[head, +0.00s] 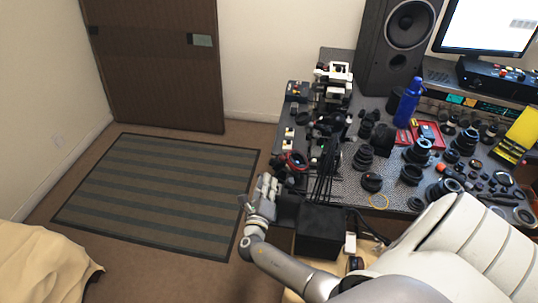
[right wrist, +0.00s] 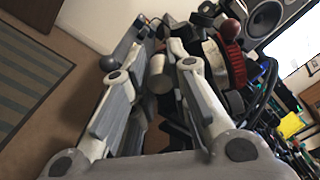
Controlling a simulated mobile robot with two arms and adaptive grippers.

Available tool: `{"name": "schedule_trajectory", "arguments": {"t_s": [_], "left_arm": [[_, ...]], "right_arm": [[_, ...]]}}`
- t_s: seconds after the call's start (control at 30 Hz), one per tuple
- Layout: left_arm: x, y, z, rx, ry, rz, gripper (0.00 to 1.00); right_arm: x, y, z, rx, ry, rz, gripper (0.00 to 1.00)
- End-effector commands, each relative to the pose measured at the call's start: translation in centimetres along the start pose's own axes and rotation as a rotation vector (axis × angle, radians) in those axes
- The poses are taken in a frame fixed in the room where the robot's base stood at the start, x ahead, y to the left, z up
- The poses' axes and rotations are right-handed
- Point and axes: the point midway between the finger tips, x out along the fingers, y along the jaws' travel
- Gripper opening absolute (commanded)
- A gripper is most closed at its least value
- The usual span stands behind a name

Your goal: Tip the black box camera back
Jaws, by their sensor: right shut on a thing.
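The black box camera (head: 320,232) stands at the near left edge of the table, a dark block with a smaller black part on its left side. My right gripper (head: 266,186) is at its left side, off the table's left edge, its fingers pointing away from me. It is shut, apparently on part of the black box camera; the contact is mostly hidden in the head view. In the right wrist view the fingers (right wrist: 160,45) have a pale cylinder and dark parts between and beyond them. I cannot make out the exact grip. My left gripper is not in view.
The grey table (head: 335,185) is crowded with several black lenses, a blue bottle (head: 408,101) and a speaker (head: 400,45). A red-ringed part (head: 295,161) lies just beyond my right gripper; it also shows in the right wrist view (right wrist: 232,65). Left is open floor with a striped mat (head: 155,190).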

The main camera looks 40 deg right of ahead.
Motion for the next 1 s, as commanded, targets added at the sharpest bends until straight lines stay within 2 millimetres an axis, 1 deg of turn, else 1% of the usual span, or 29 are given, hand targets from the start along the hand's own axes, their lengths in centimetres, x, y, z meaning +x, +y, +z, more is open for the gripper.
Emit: {"name": "schedule_trajectory", "arguments": {"t_s": [0.03,0.5,1.0], "left_arm": [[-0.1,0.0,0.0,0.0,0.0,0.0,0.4],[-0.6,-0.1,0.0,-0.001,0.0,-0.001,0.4],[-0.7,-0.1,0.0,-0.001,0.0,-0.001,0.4]], "right_arm": [[-0.2,0.4,-0.1,-0.025,0.004,0.007,0.0],[-0.2,2.2,-0.6,-0.26,0.005,0.007,0.0],[-0.2,3.5,-1.2,-0.449,0.004,0.005,0.0]]}}
